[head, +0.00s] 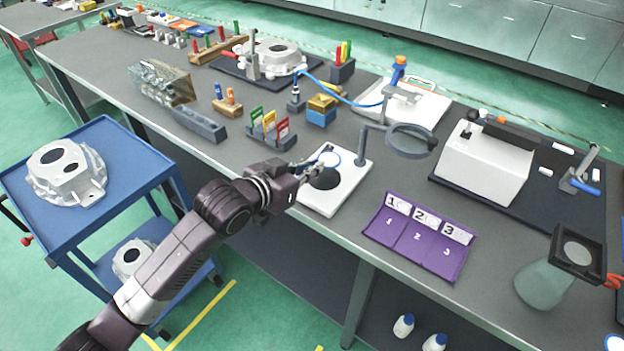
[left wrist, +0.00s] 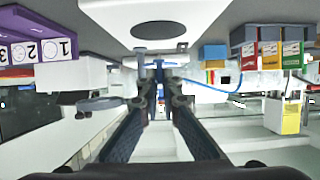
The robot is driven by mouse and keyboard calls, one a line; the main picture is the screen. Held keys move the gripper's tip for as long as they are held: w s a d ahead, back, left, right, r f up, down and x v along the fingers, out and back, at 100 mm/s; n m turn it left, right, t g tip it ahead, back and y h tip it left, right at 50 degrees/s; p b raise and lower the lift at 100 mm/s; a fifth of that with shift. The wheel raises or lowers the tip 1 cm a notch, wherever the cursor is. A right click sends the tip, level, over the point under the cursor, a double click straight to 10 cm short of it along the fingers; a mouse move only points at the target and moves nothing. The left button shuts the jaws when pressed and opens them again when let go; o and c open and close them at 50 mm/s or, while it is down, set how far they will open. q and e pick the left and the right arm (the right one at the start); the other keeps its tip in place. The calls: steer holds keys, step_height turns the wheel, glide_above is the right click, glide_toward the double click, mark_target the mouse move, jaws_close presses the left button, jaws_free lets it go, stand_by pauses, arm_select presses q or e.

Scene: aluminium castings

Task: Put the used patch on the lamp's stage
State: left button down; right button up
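The used patch (head: 329,158) is a small white disc with a blue rim at the tips of my left gripper (head: 312,167). In the left wrist view the fingers (left wrist: 158,68) come close together, with the thin patch seemingly edge-on between them. The lamp's stage (head: 348,190) is a white plate with a black round spot, just below and beside the fingertips; it also shows in the left wrist view (left wrist: 205,14). The patch appears above the stage, apart from the black spot. The lamp's ring head (head: 411,140) stands to the right on a bent arm. My right gripper is not in view.
A purple mat numbered 1, 2, 3 (head: 415,238) lies right of the stage. A grey holder with coloured cards (head: 268,135) stands to the left. A white box (head: 482,165) sits on a black mat. A blue trolley (head: 130,165) carries a casting (head: 68,172).

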mark_target(312, 191)
arm_select(q)
steer(key=shift+f, duration=2.15)
steer(key=shift+f, duration=0.1)
steer(key=shift+f, duration=0.15)
steer(key=c, duration=2.2)
jaws_free()
steer(key=shift+o, duration=0.2)
